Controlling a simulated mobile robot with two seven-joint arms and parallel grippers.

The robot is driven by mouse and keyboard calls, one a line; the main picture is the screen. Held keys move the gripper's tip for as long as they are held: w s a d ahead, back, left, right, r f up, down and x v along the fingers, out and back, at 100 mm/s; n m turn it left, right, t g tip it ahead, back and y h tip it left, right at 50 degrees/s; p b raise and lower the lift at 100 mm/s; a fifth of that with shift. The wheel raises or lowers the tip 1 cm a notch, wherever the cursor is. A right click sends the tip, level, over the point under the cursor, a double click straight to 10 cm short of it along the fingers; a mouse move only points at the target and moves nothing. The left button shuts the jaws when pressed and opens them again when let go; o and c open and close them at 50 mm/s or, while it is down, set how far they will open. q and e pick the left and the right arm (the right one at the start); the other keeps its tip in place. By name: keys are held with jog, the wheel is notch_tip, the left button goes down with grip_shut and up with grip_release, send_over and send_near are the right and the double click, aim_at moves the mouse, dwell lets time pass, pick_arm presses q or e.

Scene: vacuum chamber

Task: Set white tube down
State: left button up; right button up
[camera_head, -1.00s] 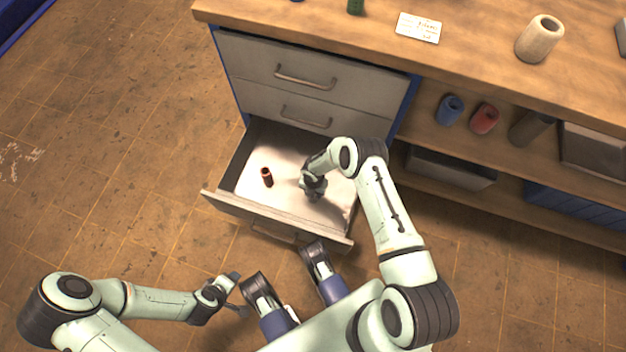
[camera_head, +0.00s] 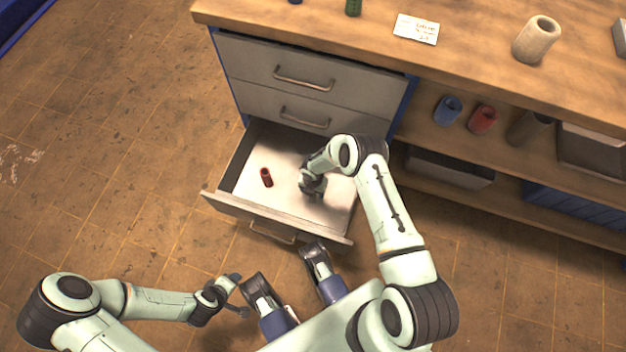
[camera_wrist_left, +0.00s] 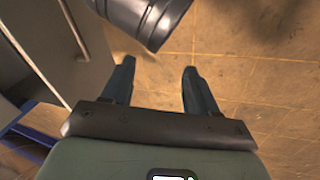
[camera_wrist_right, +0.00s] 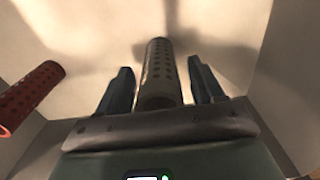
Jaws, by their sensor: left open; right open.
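My right gripper (camera_wrist_right: 160,85) is open, with one finger on each side of the tube and a visible gap at each side. In the head view my right gripper (camera_head: 312,190) is low inside the drawer and hides the tube. My left gripper (camera_head: 240,295) is open and empty over the floor, left of my base; its spread fingers show in the left wrist view (camera_wrist_left: 156,80).
A red perforated tube (camera_head: 266,177) is in the drawer, left of my right gripper. The drawer walls stand close around. On the bench top (camera_head: 480,50) are a card (camera_head: 416,29) and a cream cylinder (camera_head: 537,40). Blue (camera_head: 448,110) and red (camera_head: 482,119) cylinders sit on the shelf.

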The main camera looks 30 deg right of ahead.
pick_arm(q)
jog(key=shift+g+h, duration=0.4)
jog(key=shift+g, duration=0.3)
jog(key=s+r, duration=0.1)
jog(key=s+d+r+p, duration=0.1)
jog(key=s, duration=0.1)
jog(key=s+d+r+p, duration=0.1)
jog(key=shift+s+d, duration=0.1)
jog(key=shift+s, duration=0.05)
pick_arm(e)
notch_tip(320, 180, up, 11)
pick_arm(q)
jog(key=shift+r, duration=0.1)
